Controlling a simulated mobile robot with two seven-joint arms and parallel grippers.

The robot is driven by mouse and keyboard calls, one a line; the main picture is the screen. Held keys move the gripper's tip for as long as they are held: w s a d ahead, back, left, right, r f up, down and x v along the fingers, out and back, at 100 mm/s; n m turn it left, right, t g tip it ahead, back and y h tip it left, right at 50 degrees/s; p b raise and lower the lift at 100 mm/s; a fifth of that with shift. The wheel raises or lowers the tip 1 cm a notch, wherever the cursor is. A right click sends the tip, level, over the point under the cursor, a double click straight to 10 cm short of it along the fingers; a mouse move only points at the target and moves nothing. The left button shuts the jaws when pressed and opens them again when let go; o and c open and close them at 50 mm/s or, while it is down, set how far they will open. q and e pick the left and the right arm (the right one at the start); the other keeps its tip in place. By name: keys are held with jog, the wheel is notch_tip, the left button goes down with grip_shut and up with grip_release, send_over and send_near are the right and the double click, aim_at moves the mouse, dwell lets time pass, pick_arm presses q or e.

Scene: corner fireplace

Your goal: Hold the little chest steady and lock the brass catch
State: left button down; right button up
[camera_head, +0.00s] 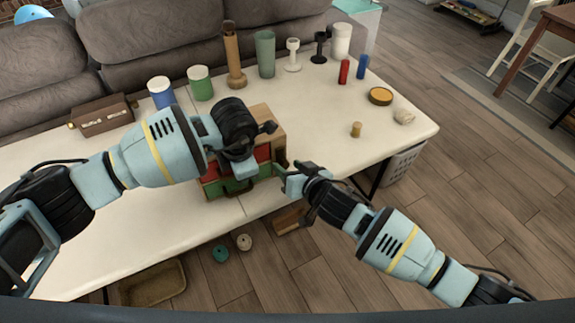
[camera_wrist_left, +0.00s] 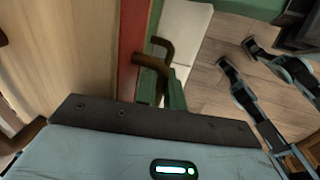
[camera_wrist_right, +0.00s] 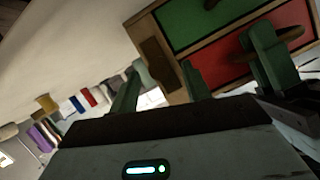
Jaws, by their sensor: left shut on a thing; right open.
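The little chest (camera_head: 267,118) has a pale wooden body with a red drawer (camera_wrist_right: 280,32) and a green drawer (camera_wrist_right: 196,22), both with dark handles. It stands at the table's front edge. My left gripper (camera_head: 242,181) is shut on the red drawer's handle (camera_wrist_left: 150,62), which shows between its fingers. My right gripper (camera_head: 284,171) is open and empty, close to the chest's right front side. In the right wrist view a brown piece (camera_wrist_right: 155,62) shows at the chest's side. I cannot tell whether it is the catch. My left arm hides much of the chest.
A brown box (camera_head: 102,117) stands at the back left of the white table (camera_head: 335,150). Cups, a tall wooden holder (camera_head: 234,55) and goblets line the back. A small cork-like cylinder (camera_head: 356,129) stands right of the chest. A white basket (camera_head: 403,163) is below the table.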

jog(key=shift+w+a+f, duration=0.2)
jog(key=shift+w+a, duration=0.15)
jog(key=shift+w, duration=0.15)
jog(key=c, duration=1)
